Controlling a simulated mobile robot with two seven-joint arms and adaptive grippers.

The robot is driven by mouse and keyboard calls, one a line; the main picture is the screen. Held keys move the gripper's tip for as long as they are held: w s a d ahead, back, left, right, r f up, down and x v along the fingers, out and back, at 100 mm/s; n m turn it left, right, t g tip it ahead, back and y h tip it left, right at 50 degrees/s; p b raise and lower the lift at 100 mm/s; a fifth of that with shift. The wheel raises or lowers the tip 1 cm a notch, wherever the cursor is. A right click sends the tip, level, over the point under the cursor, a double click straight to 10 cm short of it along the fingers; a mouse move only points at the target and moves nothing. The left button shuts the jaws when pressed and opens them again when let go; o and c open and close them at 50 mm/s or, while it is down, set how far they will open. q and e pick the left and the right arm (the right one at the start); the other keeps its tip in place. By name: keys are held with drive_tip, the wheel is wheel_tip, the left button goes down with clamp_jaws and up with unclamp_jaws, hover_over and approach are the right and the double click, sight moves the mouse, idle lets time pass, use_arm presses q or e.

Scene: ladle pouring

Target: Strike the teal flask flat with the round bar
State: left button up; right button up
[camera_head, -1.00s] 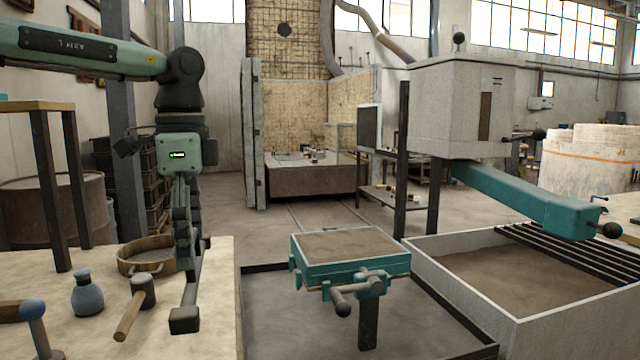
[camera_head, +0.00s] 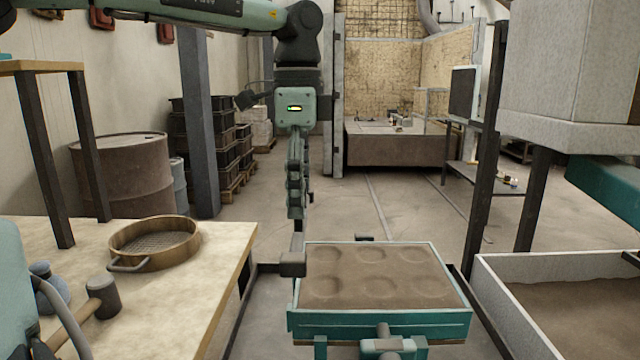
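The teal flask (camera_head: 380,324) stands low in the middle, filled with brown sand with several shallow round dents. My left gripper (camera_head: 297,212) points down behind its left side. It appears shut on a dark bar, the round bar (camera_head: 293,264), seen almost end-on. The bar's near end looks blocky and overlaps the flask's left rim in the picture; I cannot tell whether they touch. The fingers are edge-on, so the grip itself is partly hidden. My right gripper is out of view.
The workbench (camera_head: 215,262) at left carries a round sieve (camera_head: 155,243), a mallet (camera_head: 103,296) and a blue bottle (camera_head: 48,290), partly covered. A sand-filled bin (camera_head: 515,320) stands right of the flask. A dark post (camera_head: 487,165) rises behind the bin.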

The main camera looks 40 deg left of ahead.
use_arm(q)
drive_tip(key=shift+s+f, duration=0.15)
drive_tip(key=shift+f, duration=0.5)
wheel_tip(320, 180, down, 3)
drive_tip(key=shift+r, duration=0.1)
drive_tip(key=shift+f, duration=0.8)
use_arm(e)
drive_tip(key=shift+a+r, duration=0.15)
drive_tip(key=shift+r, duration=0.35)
use_arm(q)
drive_tip(key=shift+b, duration=0.45)
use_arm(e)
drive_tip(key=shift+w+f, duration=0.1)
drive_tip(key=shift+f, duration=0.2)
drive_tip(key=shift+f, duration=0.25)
use_arm(q)
drive_tip(key=shift+f+b, duration=0.9)
drive_tip(key=shift+b, duration=0.35)
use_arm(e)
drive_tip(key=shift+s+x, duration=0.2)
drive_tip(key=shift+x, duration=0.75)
